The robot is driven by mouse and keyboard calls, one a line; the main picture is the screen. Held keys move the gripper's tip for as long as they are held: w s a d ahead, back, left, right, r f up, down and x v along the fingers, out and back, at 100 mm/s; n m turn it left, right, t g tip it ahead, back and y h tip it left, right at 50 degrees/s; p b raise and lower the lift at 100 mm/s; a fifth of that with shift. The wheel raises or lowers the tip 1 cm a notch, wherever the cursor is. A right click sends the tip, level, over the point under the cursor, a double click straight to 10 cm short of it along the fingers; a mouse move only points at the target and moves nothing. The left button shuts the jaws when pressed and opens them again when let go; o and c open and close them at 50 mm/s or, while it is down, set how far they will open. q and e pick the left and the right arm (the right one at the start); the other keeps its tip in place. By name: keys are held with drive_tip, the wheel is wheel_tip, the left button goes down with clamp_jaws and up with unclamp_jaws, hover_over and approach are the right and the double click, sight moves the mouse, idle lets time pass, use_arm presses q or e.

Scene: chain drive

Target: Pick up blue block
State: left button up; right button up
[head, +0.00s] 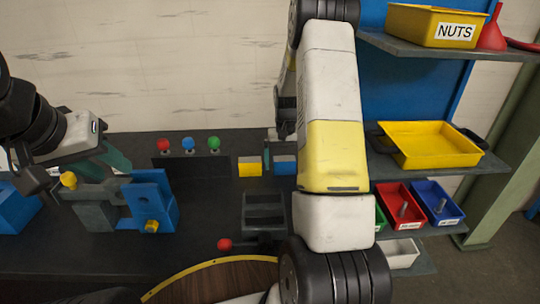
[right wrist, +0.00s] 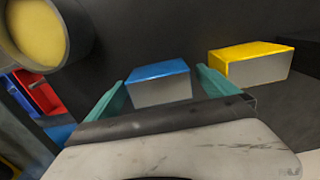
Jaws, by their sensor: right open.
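The blue block (head: 286,168) has a blue top and a grey side and rests on the dark bench, partly hidden behind my right arm in the head view. In the right wrist view the blue block (right wrist: 160,84) shows between the two teal fingers of my right gripper (right wrist: 166,90). That gripper is open and empty; I cannot tell whether its fingers reach around the block. My left gripper (head: 112,160) is at the left, beside a blue and grey vise; its jaws are not clear.
A yellow block (head: 249,167) sits just left of the blue block; it also shows in the right wrist view (right wrist: 250,65). Red, blue and green knobs (head: 189,145) stand behind. A shelf with yellow tray (head: 432,158) and small bins is right. The blue vise (head: 150,198) stands left.

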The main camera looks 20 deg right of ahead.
drive_tip(key=shift+f, duration=0.5)
drive_tip(key=c, duration=2)
drive_tip(key=shift+r, duration=0.15)
clamp_jaws()
